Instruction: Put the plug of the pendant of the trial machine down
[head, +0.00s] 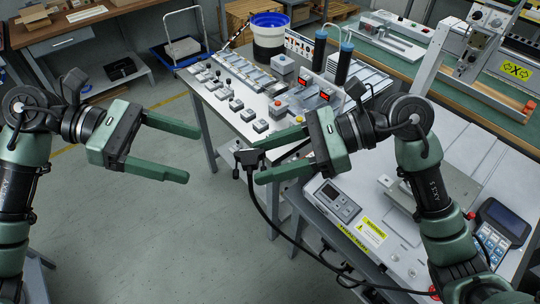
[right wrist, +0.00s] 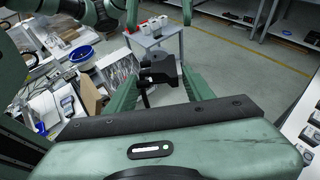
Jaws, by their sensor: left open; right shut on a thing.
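The black plug (head: 247,157) is between the fingertips of my right gripper (head: 256,160), which is shut on it. They hang over the gap at the left end of the right machine table. In the right wrist view the plug (right wrist: 157,69) sits between the green fingers. Its black cable (head: 273,222) hangs down in a curve, then runs right along the table's front edge. A handheld pendant (head: 502,222) with a dark screen and blue keys lies at the right. My left gripper (head: 194,154) is open and empty, over the grey floor.
A machine table (head: 482,146) at the right bears a grey control box (head: 338,201) near its left corner. Behind the plug, another table (head: 232,130) holds several small blocks and a blue-rimmed bucket (head: 269,36). The floor (head: 130,235) at left is clear.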

